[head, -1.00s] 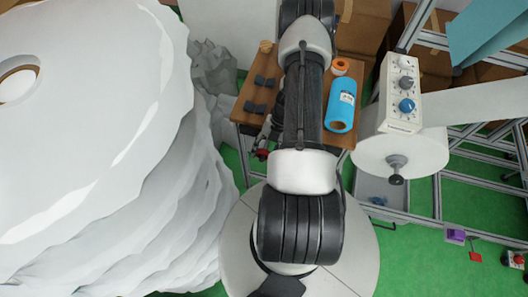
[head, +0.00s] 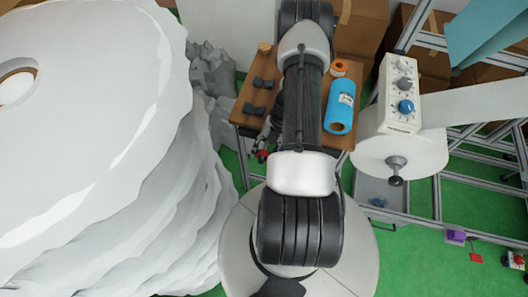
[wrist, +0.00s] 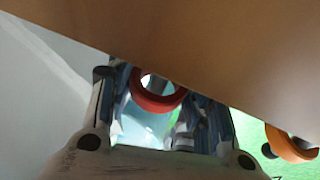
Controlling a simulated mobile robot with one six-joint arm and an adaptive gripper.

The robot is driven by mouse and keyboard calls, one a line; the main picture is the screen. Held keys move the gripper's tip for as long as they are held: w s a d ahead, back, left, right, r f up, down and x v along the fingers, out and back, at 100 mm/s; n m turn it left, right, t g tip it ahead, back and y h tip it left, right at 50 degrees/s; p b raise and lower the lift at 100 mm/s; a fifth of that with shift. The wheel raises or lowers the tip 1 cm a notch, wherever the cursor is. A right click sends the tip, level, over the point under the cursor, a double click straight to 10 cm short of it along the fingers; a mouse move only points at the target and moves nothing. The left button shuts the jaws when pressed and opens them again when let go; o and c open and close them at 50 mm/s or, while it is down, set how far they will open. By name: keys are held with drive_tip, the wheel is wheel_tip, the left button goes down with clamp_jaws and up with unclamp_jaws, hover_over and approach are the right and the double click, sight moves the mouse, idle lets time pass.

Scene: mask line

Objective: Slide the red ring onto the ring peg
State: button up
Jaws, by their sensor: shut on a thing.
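The red ring (wrist: 158,100) shows in the wrist view, between the fingers of my gripper (wrist: 160,108). My gripper is shut on it. In the head view my gripper (head: 262,153) is a small, partly hidden shape with red on it, by the left front edge of the wooden table. My arm covers much of that area. I cannot make out the ring peg for certain in either view. A small wooden piece (head: 265,48) stands at the table's back left corner, but I cannot tell what it is.
The wooden table (head: 243,100) carries two black pieces (head: 265,82), a blue roll (head: 340,105) and an orange ring (head: 339,68). A brown surface (wrist: 210,45) fills the wrist view's top. Large white rolls (head: 110,130) crowd the left; a control box (head: 402,90) stands right.

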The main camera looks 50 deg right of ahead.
drive_tip(key=shift+f, duration=0.1)
drive_tip(key=o, duration=1.1)
drive_tip(key=v, duration=1.2)
